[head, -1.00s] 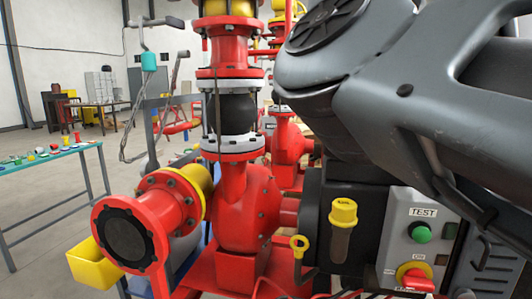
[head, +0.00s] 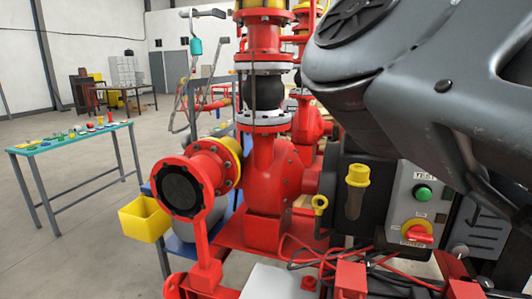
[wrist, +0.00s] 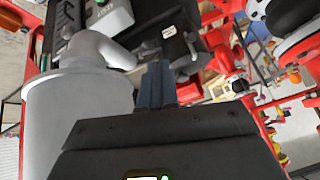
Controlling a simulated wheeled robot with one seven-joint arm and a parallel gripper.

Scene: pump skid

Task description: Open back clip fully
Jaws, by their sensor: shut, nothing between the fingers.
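My gripper (wrist: 157,72) is in the wrist view, its two blue-grey fingers together with nothing between them. The fingertips point at a black box (wrist: 150,45) with small metal fittings (wrist: 168,33) on its face. I cannot tell whether one of these fittings is the back clip, nor whether it is open or closed. The fingertips look close to the box, but I cannot tell if they touch it. In the head view my grey arm covers the upper right and my gripper is not seen. No clip can be made out there.
A pale grey cylinder (wrist: 80,115) stands just left of my fingers. The red pump (head: 272,185), a control panel (head: 415,205) with a green button and red switch, and loose cables (head: 375,262) crowd the skid. A yellow bin (head: 145,218) and tool table (head: 75,140) stand left, with open floor around.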

